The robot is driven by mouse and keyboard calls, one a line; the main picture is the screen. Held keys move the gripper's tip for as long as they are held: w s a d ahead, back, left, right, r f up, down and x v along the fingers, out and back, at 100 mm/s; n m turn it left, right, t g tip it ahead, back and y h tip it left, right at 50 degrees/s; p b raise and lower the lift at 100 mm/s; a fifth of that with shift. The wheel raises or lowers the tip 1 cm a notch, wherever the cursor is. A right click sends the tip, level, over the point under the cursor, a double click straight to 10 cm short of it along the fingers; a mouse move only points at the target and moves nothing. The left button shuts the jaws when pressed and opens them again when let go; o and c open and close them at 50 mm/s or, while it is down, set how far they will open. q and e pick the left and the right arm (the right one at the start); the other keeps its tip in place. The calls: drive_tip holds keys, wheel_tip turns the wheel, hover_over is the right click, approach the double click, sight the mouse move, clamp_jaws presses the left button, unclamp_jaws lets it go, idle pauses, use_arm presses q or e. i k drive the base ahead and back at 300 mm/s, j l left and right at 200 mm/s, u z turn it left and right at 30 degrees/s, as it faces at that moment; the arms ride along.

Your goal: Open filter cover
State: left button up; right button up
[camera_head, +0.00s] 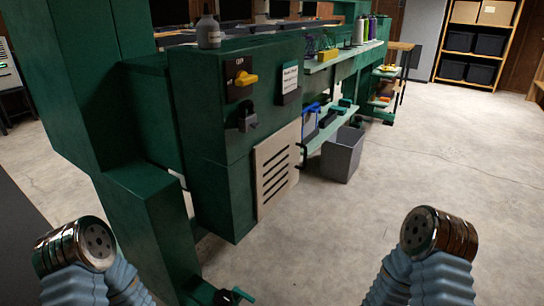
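The filter cover (263,184) is a beige panel with several dark horizontal slots. It sits against the lower front of the green machine cabinet (212,180), near the cabinet's right edge, and looks shut. A dark handle (303,155) stands out at its right edge. Two of my arms' blue-sleeved parts with round metal caps show at the bottom left and bottom right, well apart from the cover. No gripper fingers show in this view.
A yellow rotary switch (246,78), a dark padlock-like part (247,117) and a label holder (289,82) are above the cover. A grey bin (343,155) stands on the floor to its right. The concrete floor (330,240) in front is clear.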

sight(277, 167)
drive_tip(key=l+z, duration=0.55)
drive_tip(key=z, duration=0.15)
drive_tip(key=i+l+z, duration=0.1)
drive_tip(key=z, duration=0.25)
drive_tip(key=i+l, duration=0.05)
drive_tip(key=l, duration=0.05)
